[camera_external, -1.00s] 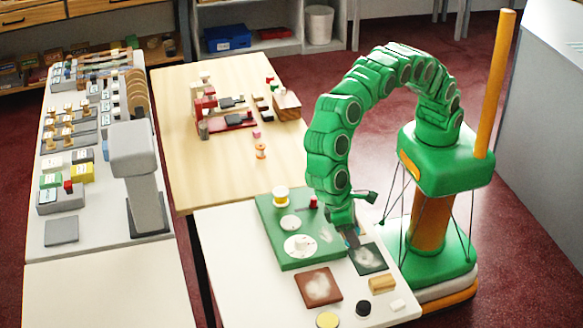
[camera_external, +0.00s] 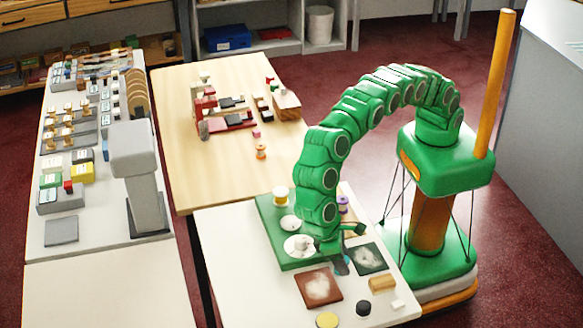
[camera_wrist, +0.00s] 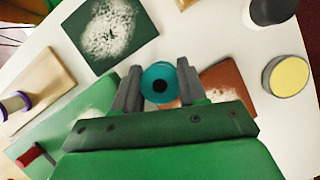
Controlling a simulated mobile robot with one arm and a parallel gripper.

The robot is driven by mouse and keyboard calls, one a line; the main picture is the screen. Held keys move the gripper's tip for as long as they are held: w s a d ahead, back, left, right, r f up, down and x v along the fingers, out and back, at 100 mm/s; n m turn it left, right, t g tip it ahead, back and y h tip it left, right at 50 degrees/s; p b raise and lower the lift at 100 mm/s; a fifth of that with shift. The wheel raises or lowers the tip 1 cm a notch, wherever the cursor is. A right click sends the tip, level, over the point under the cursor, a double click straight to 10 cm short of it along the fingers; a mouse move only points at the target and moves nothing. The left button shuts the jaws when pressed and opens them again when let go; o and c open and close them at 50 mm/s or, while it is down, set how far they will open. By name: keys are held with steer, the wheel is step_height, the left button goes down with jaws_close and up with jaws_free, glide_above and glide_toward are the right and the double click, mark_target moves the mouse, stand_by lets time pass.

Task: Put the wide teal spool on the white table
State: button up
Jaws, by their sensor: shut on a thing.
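In the outside view my gripper (camera_external: 341,264) is low over the white table (camera_external: 245,290), between the dark green square and the reddish-brown square. The spool is mostly hidden there by the gripper, and I cannot tell whether it touches the table.
A green board (camera_external: 297,262) with white discs and a yellow spool (camera_external: 280,196) lies left of my gripper. A dark green square (camera_external: 368,258), reddish-brown square (camera_external: 318,287), wooden block (camera_external: 383,283), black jar (camera_external: 363,308) and yellow-topped jar (camera_external: 327,320) are close by. The table's front left is clear.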

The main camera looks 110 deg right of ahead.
steer(key=shift+f, duration=0.9)
steer(key=shift+f, duration=0.1)
steer(key=o, duration=1.1)
steer(key=v, duration=1.2)
steer(key=shift+d+r, duration=0.1)
steer(key=shift+r, duration=0.1)
